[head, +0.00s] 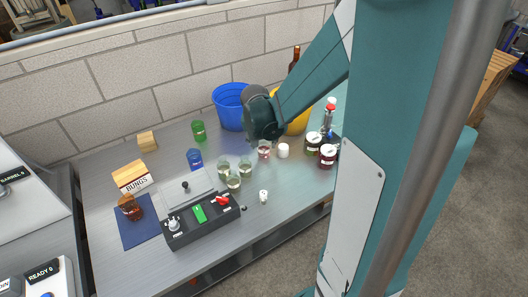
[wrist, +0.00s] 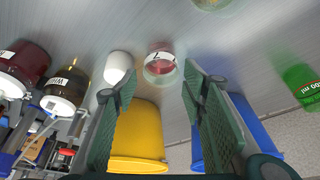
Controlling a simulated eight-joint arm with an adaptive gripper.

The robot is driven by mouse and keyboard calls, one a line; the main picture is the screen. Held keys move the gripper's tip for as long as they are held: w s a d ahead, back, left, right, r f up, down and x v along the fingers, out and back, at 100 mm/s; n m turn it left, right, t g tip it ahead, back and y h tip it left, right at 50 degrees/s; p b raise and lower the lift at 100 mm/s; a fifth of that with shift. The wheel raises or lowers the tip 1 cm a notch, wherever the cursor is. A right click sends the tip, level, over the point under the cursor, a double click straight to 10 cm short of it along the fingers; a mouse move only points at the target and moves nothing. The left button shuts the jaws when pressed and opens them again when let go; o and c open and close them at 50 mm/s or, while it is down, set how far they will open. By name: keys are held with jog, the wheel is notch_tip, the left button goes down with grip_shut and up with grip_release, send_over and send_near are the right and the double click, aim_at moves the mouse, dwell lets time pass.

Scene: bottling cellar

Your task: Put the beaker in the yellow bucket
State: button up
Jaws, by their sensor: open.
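The yellow bucket (head: 298,125) stands near the back wall, partly hidden by my arm; in the wrist view it (wrist: 138,135) is beyond the fingers. A green cup-like vessel (head: 198,131) stands left of the blue bucket; in the wrist view it (wrist: 300,83) shows an "ml" mark, so it looks like a beaker. A blue cup (head: 194,159) stands in front of it. My gripper (wrist: 160,78) is open and empty, above the bench. A small clear glass with red contents and a label (wrist: 160,58) shows between its fingertips; I see no contact.
A blue bucket (head: 229,106) stands left of the yellow one. A white pot (head: 283,150) and dark labelled jars (head: 327,155) are right of the red glass. Labelled clear glasses (head: 233,181) and a control box (head: 203,220) are nearer the front.

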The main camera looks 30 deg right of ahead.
aim_at(264, 146)
jog(key=shift+b+x, duration=0.7)
jog(key=shift+x, duration=1.55)
jog(key=shift+a, duration=0.1)
jog(key=c, duration=0.8)
jog(key=shift+r, duration=0.1)
jog(key=shift+r+p, duration=1.3)
jog(key=shift+r, duration=3.6)
